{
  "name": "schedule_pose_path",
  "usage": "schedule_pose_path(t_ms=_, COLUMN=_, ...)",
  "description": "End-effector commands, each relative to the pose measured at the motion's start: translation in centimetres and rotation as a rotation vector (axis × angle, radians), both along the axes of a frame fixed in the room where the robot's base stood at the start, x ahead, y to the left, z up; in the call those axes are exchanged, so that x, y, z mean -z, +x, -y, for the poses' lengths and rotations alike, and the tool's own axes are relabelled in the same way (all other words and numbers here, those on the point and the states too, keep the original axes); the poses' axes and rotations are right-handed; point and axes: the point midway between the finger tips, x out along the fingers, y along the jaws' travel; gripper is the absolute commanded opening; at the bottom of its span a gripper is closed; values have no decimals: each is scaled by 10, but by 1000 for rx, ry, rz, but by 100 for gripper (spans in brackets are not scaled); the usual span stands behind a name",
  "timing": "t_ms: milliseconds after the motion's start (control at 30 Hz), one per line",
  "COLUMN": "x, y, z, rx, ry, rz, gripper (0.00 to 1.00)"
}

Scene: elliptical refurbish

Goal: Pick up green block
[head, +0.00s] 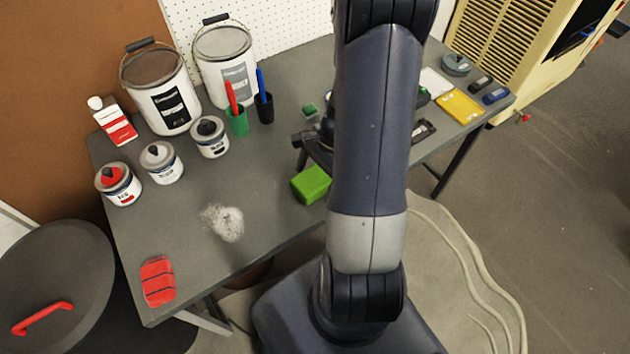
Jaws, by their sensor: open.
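A bright green block (311,184) lies on the grey table, near its front edge and just left of my arm. My arm runs up the middle of the view and hides part of the table. Part of my gripper (314,148) shows as dark pieces left of the arm, above and behind the green block in the picture. It is open and apart from the block. The rest of the gripper is hidden behind the arm, and I see nothing held in it.
The grey table (185,225) holds paint buckets (158,90), small cans (118,185), a green cup (238,124) and a black cup (264,110) with pens. A small dark green piece (309,110), a fluffy clump (223,222), a red block (158,281) and a yellow item (459,106) lie apart.

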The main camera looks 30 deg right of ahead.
Motion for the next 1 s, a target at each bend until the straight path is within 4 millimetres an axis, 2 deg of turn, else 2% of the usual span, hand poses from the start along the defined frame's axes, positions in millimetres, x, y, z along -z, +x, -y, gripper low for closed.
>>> schedule_pose_path(t_ms=1000, x=9, y=0, z=-2, rx=0, ry=-1, rz=1, gripper=89)
